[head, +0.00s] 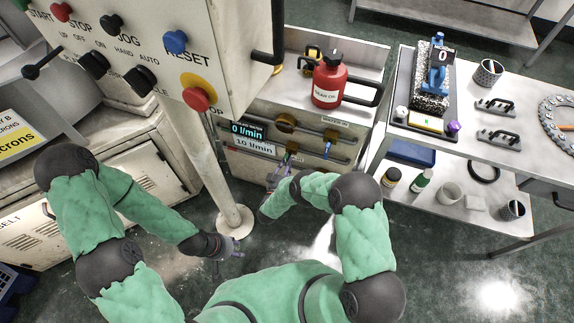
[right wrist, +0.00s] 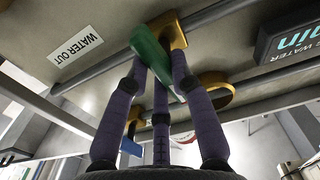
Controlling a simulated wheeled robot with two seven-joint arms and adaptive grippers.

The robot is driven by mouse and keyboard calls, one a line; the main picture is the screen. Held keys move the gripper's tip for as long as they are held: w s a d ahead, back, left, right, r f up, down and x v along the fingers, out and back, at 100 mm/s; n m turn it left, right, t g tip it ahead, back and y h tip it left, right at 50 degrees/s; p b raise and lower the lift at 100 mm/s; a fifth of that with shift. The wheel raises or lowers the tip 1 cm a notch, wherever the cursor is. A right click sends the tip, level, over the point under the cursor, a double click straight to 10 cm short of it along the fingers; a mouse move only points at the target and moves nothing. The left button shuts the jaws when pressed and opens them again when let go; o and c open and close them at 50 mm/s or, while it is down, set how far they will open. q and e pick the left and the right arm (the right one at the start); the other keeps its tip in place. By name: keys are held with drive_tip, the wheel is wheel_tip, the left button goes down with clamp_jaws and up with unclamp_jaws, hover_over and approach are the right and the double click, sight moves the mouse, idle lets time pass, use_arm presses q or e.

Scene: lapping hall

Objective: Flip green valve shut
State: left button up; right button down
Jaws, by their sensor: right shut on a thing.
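The green valve handle (right wrist: 152,58) sits on a brass valve body (right wrist: 176,32) on a grey pipe, beside a "WATER OUT" label. In the right wrist view the purple-grey fingers of my right gripper (right wrist: 160,72) close around the handle from both sides. In the head view the green handle (head: 292,147) shows small on the front of the machine, with my right gripper (head: 279,176) just below it. The fingers are partly hidden by my arm. My left gripper (head: 232,253) hangs low over the floor near the post base, away from the valve; its finger opening is unclear.
A blue-handled valve (head: 327,149) is right of the green one. A display (head: 248,133) reads 0 l/min. A red can (head: 329,80) stands on the ledge above. A post (head: 205,160) stands left of my right arm. A cluttered bench (head: 470,135) is on the right.

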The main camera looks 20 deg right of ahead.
drive_tip(key=shift+m, duration=0.6)
drive_tip(key=c, duration=1.1)
unclamp_jaws()
drive_tip(key=shift+o, duration=0.2)
drive_tip(key=v, duration=1.2)
